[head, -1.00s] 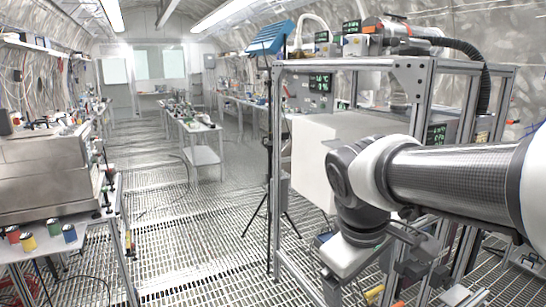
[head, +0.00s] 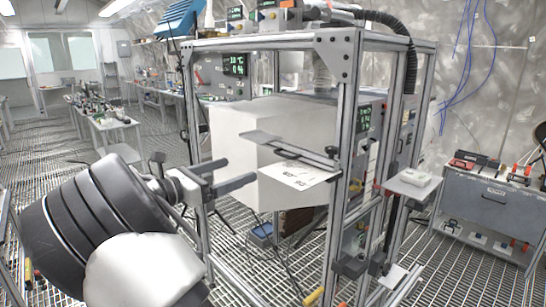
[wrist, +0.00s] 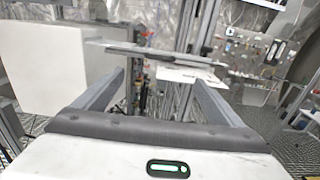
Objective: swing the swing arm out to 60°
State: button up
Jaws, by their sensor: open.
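The swing arm (head: 285,146) looks like a flat grey bar. Its right end meets an upright post of the metal frame, and its free end reaches left. Below it is a pale plate with dark printed marks (head: 300,174), too small to read. My gripper (head: 241,170) is open and empty, to the left of the plate and slightly lower than the bar, pointing toward them. In the wrist view the bar (wrist: 158,52) crosses beyond my open fingers (wrist: 160,84), apart from them as far as I can tell.
The aluminium frame (head: 348,110) stands around a large white box (head: 235,130). A shelf with a white item (head: 412,182) juts out at the right. A grey cabinet (head: 487,210) stands farther right. Grating floor is open at the left.

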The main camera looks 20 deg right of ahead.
aim_at(281, 155)
jog(key=p+x, duration=0.1)
jog(key=x, duration=1.5)
jog(key=shift+f, duration=0.1)
jog(key=c, duration=1.5)
